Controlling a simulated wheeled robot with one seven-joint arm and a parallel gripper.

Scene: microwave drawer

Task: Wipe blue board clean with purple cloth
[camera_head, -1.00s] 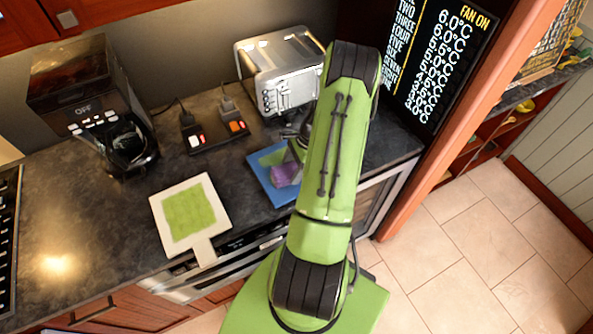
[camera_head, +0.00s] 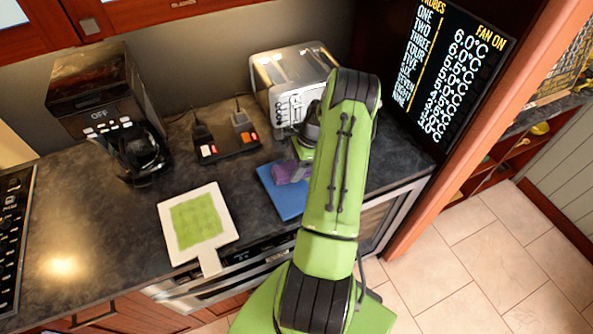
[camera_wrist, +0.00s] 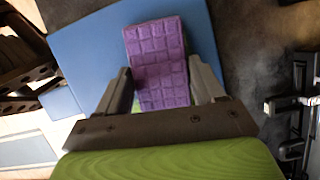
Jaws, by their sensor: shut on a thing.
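The blue board (camera_head: 285,202) lies flat on the dark counter near its front edge, partly hidden behind my arm. The purple cloth (camera_head: 287,172), a quilted block, is at the board's upper part in the head view. My gripper (camera_wrist: 161,88) is shut on the purple cloth (camera_wrist: 158,45), with a finger at each side of it. The wrist view shows the cloth over the blue board (camera_wrist: 88,50); I cannot tell whether it presses on it. A small green sliver (camera_wrist: 136,106) shows beside the left finger; I cannot tell what it is. The visible board surface looks plain blue.
A white board with a green patch (camera_head: 198,222) lies left of the blue board. A silver toaster (camera_head: 293,85) and a black socket block (camera_head: 229,142) stand behind. A coffee maker (camera_head: 115,110) is at left. A dark display panel (camera_head: 445,75) stands right.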

